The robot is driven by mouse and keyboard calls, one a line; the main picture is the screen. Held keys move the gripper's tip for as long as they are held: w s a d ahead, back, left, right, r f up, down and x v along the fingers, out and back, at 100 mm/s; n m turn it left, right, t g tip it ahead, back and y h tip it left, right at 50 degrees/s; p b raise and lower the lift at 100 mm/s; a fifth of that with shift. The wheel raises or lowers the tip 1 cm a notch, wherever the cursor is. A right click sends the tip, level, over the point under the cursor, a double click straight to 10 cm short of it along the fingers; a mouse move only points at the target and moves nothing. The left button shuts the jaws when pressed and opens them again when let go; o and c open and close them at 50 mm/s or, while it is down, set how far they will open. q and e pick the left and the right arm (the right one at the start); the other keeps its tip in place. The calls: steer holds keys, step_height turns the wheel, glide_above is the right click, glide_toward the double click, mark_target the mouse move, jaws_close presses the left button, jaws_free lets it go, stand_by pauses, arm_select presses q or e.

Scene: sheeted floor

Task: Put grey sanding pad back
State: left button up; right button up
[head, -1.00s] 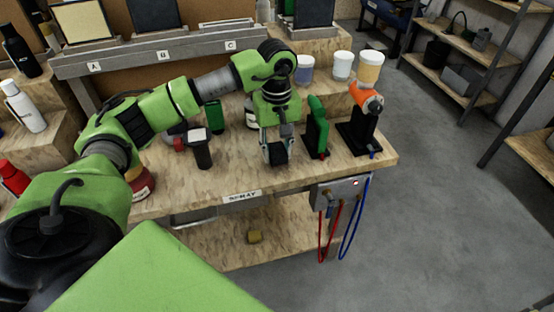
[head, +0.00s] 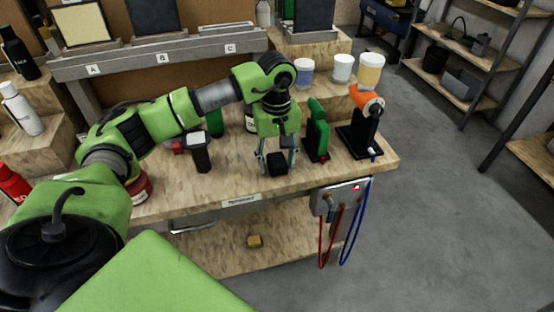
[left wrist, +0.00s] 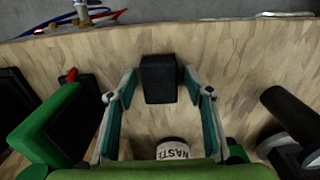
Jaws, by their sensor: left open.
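A dark grey, nearly black block (head: 278,165), which looks like the sanding pad, rests on the wooden bench top near its front edge. My left gripper (head: 276,161) is above it, open, with one finger on each side. In the left wrist view the pad (left wrist: 159,80) stands between the spread fingers of the gripper (left wrist: 160,84), with a gap on both sides. My right gripper is not in view.
A green tool holder (head: 316,132) and an orange tool on a black stand (head: 362,128) stand right of the pad. A black-and-white device (head: 200,152) stands to its left. A label (head: 241,200) is on the bench's front edge.

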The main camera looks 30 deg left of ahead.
mark_target(277, 159)
arm_select(q)
steer(key=shift+r, duration=0.55)
step_height(277, 159, up, 11)
steer(key=b, duration=0.1)
